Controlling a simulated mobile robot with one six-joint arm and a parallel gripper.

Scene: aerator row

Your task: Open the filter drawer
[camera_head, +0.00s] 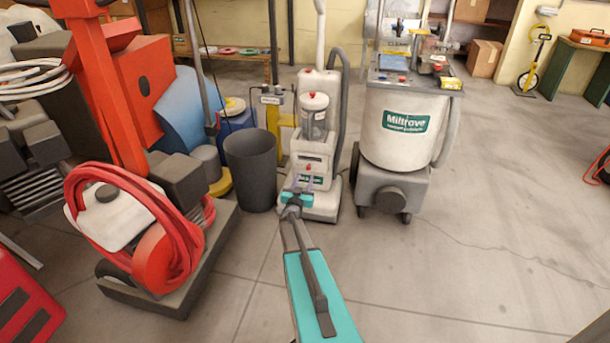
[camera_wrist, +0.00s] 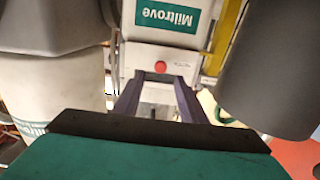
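The white upright machine (camera_head: 323,82) stands ahead of my arm, with a clear canister and a grey hose. Its lower front has a white panel (camera_head: 319,166) with a dark slot and a red button (camera_head: 309,167); I take this panel to be the filter drawer front. It looks closed. In the wrist view, which is upside down, the panel (camera_wrist: 140,60) and red button (camera_wrist: 160,66) show below a green Miltrove label. My gripper (camera_head: 302,180) is in front of the panel. Its two purple fingers are apart in the wrist view (camera_wrist: 160,78), with nothing seen held. Contact cannot be told.
A dark grey bin (camera_head: 250,170) stands close left of the machine. A large Miltrove drum vacuum (camera_head: 400,130) stands to its right. An orange machine with a red hose (camera_head: 150,215) is at left. The floor (camera_head: 480,250) at right is clear.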

